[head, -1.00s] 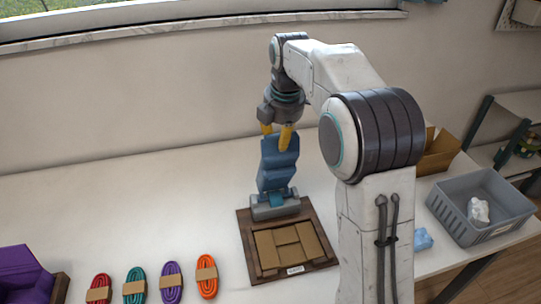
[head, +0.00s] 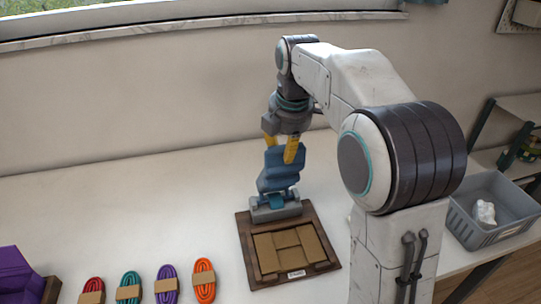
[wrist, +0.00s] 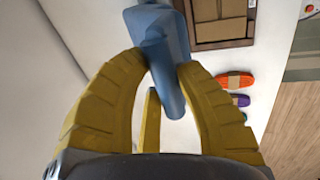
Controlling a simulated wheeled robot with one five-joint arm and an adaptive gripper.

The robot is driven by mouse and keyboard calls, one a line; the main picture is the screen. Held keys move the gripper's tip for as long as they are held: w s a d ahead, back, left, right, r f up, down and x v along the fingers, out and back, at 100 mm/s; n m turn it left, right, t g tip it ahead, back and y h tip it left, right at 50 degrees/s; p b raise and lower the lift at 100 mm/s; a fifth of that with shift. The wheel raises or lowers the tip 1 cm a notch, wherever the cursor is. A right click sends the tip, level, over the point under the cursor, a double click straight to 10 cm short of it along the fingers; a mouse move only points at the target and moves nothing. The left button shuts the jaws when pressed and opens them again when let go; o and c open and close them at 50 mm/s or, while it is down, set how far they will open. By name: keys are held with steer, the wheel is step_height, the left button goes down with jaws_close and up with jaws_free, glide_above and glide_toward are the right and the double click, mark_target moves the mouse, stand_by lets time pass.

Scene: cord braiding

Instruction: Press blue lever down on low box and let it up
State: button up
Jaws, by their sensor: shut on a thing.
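The blue lever (head: 281,170) rises from a grey mount (head: 275,209) at the back edge of the low box (head: 243,236), which has a dark wooden frame and cardboard flaps on top. My gripper (head: 283,148) has its yellow fingers around the lever's upper part and is shut on it from above. In the wrist view the lever (wrist: 165,62) runs between the fingers, its free end inside them, and the box's frame (wrist: 224,44) shows at the upper right. The lever is tilted, not fully flat. The inside of the low box is hidden.
Red (head: 92,290), green (head: 130,287), purple (head: 166,285) and orange (head: 204,281) cord bundles lie front left. A purple object (head: 22,275) stands at the left edge. A grey bin (head: 515,224) holding a white lump is at right.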

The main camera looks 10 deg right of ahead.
steer(key=shift+s+f+b, duration=0.15)
steer(key=shift+s+b, duration=0.2)
steer(key=shift+s, duration=0.3)
steer(key=shift+s+f+b, duration=0.15)
steer(key=shift+s+b, duration=0.15)
steer(key=shift+s, duration=0.3)
steer(key=shift+s+f+b, duration=0.4)
steer(key=shift+b, duration=0.1)
steer(key=s+b, duration=0.1)
steer(key=s+f+b, duration=0.1)
steer(key=s, duration=0.1)
steer(key=shift+f+b, duration=0.3)
steer(key=shift+b, duration=0.05)
steer(key=shift+s+f+b, duration=0.3)
steer(key=shift+s+b, duration=0.2)
steer(key=shift+s, duration=0.25)
